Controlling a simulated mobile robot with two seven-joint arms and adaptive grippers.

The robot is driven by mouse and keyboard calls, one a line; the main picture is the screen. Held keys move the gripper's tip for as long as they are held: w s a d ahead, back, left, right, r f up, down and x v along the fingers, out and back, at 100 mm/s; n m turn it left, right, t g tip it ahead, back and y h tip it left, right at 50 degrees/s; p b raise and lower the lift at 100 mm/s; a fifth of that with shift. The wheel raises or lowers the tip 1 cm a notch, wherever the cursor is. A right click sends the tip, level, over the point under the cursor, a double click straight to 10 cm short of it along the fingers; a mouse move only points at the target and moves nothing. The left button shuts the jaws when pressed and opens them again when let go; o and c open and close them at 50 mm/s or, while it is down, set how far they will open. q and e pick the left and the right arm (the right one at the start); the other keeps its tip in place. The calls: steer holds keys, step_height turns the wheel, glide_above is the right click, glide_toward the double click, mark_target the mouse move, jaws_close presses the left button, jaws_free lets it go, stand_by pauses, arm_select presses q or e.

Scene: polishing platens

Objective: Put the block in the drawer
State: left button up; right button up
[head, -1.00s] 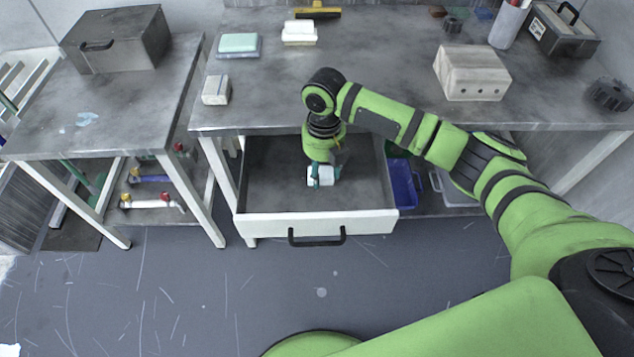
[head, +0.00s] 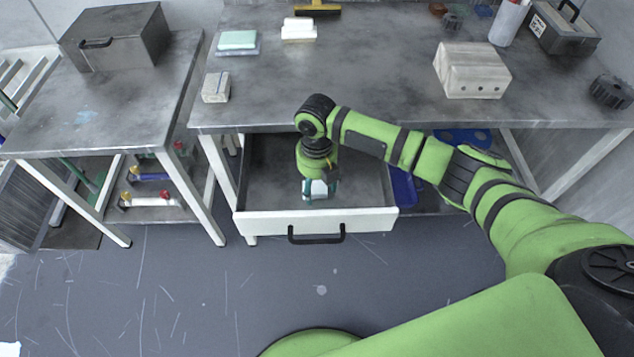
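The drawer (head: 262,218) under the main bench is pulled open, with a white front and a black handle. My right gripper (head: 320,190) points down inside the drawer, near its front wall. Its teal fingers sit on both sides of a small white block (head: 319,187) and appear to be shut on it. The gripper hides part of the block, and I cannot tell whether the block touches the drawer floor. The rest of the drawer looks empty. My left gripper is not in view.
The bench (head: 370,80) bears a white-and-grey block (head: 215,87), a teal-topped block (head: 238,41), a white block (head: 298,29) and a large holed block (head: 472,70). A blue bin (head: 403,188) stands right of the drawer. A metal box (head: 115,38) sits on the left table.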

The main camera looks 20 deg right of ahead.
mark_target(317, 185)
steer(key=shift+r, duration=0.15)
step_height(317, 185, up, 12)
steer(key=shift+w+p, duration=0.2)
steer(key=shift+p, duration=0.15)
stand_by(0.3)
stand_by(1.1)
